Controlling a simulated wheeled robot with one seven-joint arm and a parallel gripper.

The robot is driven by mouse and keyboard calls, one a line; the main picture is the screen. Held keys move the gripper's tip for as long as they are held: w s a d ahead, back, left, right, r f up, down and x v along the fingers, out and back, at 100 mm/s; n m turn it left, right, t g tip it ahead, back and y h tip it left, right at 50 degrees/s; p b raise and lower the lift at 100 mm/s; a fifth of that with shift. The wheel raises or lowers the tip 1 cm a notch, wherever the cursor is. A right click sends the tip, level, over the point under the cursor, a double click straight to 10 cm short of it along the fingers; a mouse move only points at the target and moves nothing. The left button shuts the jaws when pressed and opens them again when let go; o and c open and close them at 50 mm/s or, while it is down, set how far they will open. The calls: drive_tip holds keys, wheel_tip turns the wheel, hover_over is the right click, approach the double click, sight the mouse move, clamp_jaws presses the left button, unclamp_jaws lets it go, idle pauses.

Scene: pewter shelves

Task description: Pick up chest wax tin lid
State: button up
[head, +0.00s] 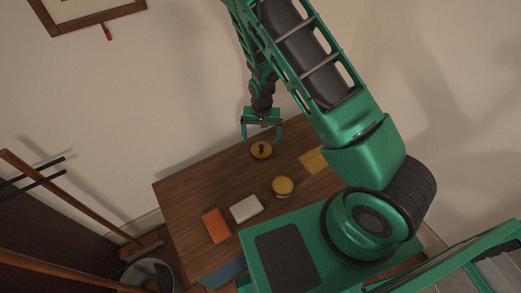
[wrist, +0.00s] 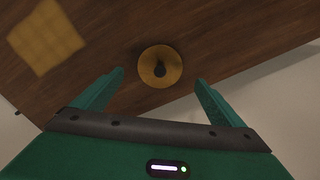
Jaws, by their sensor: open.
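A round brass-yellow lid with a dark knob (head: 261,150) lies on the wooden chest top near its back edge. In the wrist view the same lid (wrist: 146,67) shows from above, a little beyond my fingertips and between their lines. A round yellow-topped tin (head: 283,186) with a pale side stands on the chest in front of the lid. My gripper (head: 262,137) is open and empty above the lid, with its fingers pointing down. Both fingers (wrist: 158,78) show in the wrist view, apart from the lid.
The wooden chest top (head: 185,195) also holds an orange block (head: 216,226), a white block (head: 246,208) and a yellow cloth-like square (head: 313,160). The wall stands close behind the chest. A bin (head: 148,275) and a broom (head: 141,247) are at the left.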

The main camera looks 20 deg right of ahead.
sight(261, 145)
drive_tip(key=shift+f, duration=3)
drive_tip(key=c, duration=1.1)
